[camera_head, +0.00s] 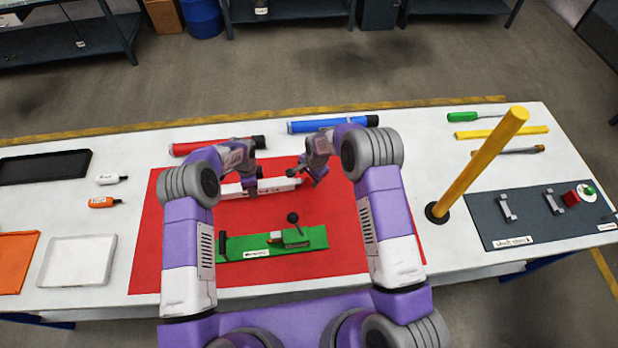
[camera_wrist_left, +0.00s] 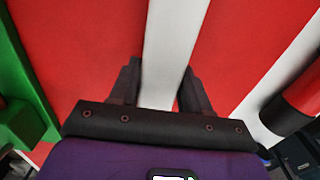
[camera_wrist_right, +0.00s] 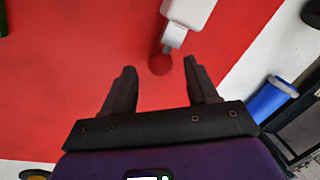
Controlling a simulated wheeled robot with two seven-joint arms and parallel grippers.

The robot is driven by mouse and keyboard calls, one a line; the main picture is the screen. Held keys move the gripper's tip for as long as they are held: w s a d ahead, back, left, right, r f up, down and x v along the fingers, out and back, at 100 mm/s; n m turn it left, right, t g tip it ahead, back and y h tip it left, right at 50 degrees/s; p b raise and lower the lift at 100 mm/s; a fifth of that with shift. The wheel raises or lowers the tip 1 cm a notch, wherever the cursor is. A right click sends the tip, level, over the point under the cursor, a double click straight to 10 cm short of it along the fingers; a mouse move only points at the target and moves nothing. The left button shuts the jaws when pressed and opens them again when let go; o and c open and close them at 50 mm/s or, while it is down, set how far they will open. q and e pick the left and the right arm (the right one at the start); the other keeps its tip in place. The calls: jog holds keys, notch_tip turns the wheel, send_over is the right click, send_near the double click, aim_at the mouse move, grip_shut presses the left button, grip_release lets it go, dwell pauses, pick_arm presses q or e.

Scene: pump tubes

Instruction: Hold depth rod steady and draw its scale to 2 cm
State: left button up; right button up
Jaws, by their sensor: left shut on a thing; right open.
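The depth rod (camera_head: 279,185) is a long white bar lying across the red mat, with small markings on its side. My left gripper (camera_head: 252,188) is shut on its body, and in the left wrist view the white bar (camera_wrist_left: 172,45) runs between the fingers (camera_wrist_left: 161,75). In the right wrist view the white body (camera_wrist_right: 188,10) ends in a narrow stem with a red ball knob (camera_wrist_right: 160,64). My right gripper (camera_wrist_right: 160,70) is open, with the knob between its fingertips in that view; whether they are level with it I cannot tell.
A green fixture (camera_head: 318,237) with a black knob lies nearer on the mat (camera_head: 160,260). Red (camera_head: 205,146) and blue (camera_head: 330,124) tubes lie behind. A yellow post (camera_head: 480,165) stands at right beside a dark board (camera_head: 535,228). A white tray (camera_head: 75,281) sits left.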

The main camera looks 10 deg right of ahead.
jog(key=shift+w+a+f, duration=0.15)
jog(key=shift+w+f, duration=0.05)
jog(key=shift+f, duration=0.9)
grip_shut()
